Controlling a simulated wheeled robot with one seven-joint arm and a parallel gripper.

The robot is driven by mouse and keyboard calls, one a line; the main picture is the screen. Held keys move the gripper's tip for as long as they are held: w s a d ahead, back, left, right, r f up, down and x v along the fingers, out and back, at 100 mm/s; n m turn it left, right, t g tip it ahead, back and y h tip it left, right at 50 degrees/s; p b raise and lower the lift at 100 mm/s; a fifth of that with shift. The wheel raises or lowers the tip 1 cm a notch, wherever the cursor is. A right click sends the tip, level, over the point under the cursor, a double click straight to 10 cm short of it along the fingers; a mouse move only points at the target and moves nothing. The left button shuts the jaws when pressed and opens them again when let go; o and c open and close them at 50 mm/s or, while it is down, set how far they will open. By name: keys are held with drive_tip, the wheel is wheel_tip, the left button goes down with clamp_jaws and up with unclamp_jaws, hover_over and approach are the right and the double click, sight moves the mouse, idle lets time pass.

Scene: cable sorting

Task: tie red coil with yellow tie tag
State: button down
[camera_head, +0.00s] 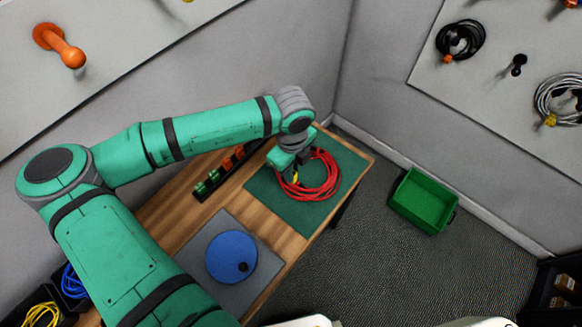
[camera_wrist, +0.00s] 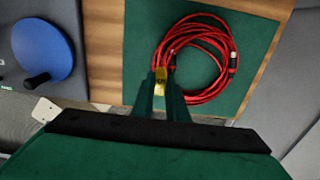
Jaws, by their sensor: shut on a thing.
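The red coil (camera_head: 318,177) lies on a green mat (camera_head: 265,195) at the far end of the wooden bench. It fills the upper middle of the wrist view (camera_wrist: 214,50). My gripper (camera_head: 290,180) reaches down at the coil's left side. In the wrist view my gripper's fingers (camera_wrist: 165,88) are shut on the yellow tie tag (camera_wrist: 160,79), at the coil's near left edge. The tag appears to be against the red strands. I cannot tell whether it goes around them.
A rack (camera_head: 208,183) with green and orange pieces stands left of the mat. A blue disc (camera_head: 231,257) lies on a grey mat nearer. A green bin (camera_head: 424,200) stands on the floor at right. Coils hang on the right wall board (camera_head: 495,75).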

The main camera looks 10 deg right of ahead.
drive_tip(key=shift+f, duration=2.15)
drive_tip(key=shift+f, duration=0.6)
idle(0.5)
drive_tip(key=c, duration=1.7)
unclamp_jaws()
drive_tip(key=shift+o, duration=0.2)
wheel_tip(320, 180, up, 11)
drive_tip(key=shift+f, duration=0.1)
